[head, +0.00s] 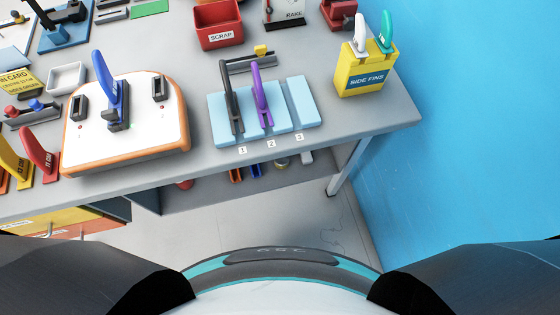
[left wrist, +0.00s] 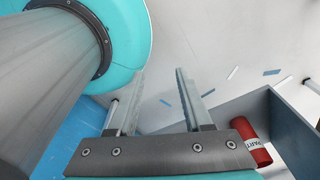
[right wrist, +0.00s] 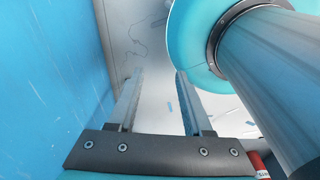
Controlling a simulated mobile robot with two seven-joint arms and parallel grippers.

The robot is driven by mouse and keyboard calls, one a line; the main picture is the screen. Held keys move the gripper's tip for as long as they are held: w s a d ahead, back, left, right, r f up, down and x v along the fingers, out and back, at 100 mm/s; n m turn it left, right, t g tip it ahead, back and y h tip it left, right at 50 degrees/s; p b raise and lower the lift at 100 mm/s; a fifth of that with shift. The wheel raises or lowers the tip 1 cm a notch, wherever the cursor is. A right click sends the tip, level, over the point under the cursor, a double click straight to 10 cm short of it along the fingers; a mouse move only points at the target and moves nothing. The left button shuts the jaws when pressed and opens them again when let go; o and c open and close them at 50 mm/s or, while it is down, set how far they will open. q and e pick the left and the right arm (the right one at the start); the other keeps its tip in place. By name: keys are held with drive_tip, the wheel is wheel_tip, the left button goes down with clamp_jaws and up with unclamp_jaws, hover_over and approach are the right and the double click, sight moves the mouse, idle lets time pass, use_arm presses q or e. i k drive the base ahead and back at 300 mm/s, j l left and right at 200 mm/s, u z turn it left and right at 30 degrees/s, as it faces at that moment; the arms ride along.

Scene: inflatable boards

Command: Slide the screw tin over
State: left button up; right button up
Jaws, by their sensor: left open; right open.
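A small pale, shallow open tray (head: 67,78) lies on the workbench at the left, behind the white and orange board. It may be the screw tin, but I see no label and cannot make out any screws in it. My left gripper (left wrist: 159,84) is open and empty in the left wrist view, above the floor beside a grey shelf. My right gripper (right wrist: 157,84) is open and empty in the right wrist view, above the floor near the blue wall. Neither gripper shows in the head view, and both are away from the tray.
The workbench (head: 205,165) holds a white and orange board (head: 150,140), a light-blue slotted block (head: 305,100), a red scrap bin (head: 218,24) and a yellow side-fins box (head: 362,75). A red cylinder (left wrist: 251,143) lies by the low shelf. The blue wall (head: 480,120) bounds the right.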

sight(282, 163)
drive_tip(key=i+l+u, duration=0.1)
drive_tip(key=u, duration=0.25)
drive_tip(key=i+l+u, duration=0.1)
drive_tip(key=l+u, duration=0.4)
drive_tip(key=u, duration=0.15)
drive_tip(key=i+l, duration=0.05)
